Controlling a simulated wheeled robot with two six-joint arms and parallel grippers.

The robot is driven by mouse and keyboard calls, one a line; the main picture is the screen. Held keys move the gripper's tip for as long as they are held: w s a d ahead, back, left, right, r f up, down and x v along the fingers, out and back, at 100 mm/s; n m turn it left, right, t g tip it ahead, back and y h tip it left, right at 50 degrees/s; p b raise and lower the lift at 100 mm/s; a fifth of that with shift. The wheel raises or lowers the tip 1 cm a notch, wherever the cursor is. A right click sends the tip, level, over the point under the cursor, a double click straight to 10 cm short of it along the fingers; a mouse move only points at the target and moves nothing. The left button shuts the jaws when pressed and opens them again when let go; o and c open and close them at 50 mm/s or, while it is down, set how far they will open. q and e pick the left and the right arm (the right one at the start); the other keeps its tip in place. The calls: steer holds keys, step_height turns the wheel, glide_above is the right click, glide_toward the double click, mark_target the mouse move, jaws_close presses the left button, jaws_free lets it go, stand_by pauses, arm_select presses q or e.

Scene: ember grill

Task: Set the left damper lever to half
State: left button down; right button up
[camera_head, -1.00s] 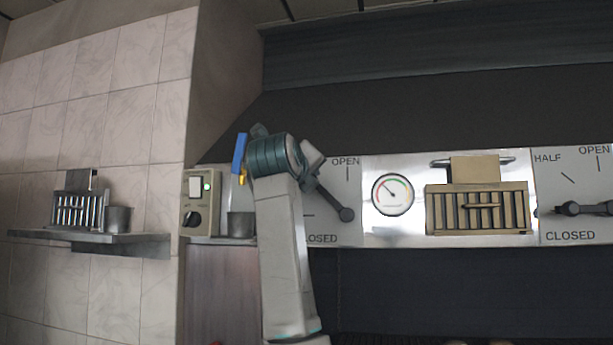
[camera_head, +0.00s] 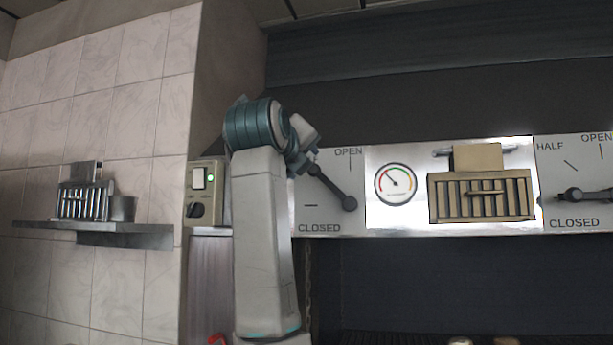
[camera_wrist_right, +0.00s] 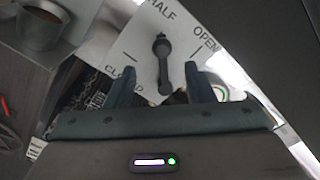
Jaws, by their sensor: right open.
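The left damper lever (camera_head: 332,187) is a dark bar on the pale plate left of the gauge. In the head view it slants up-left from its round hub, between the OPEN and CLOSED marks; my arm hides the HALF label and the lever's outer end. In the right wrist view the lever (camera_wrist_right: 163,66) points at the HALF label (camera_wrist_right: 162,9), between the CLOSED and OPEN marks. My right gripper (camera_wrist_right: 159,80) is open, one finger on each side of the lever, with visible gaps in that picture. Depth to the lever is unclear. My left gripper is not in view.
A round gauge (camera_head: 395,184) and a slatted vent (camera_head: 482,196) sit right of the lever. Beyond is a right damper lever (camera_head: 585,195). A switch box (camera_head: 203,192) is on the left. A metal cup (camera_wrist_right: 42,24) shows in the right wrist view.

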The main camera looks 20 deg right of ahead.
steer(key=v, duration=0.2)
steer(key=shift+s+a, duration=0.2)
steer(key=shift+s, duration=0.15)
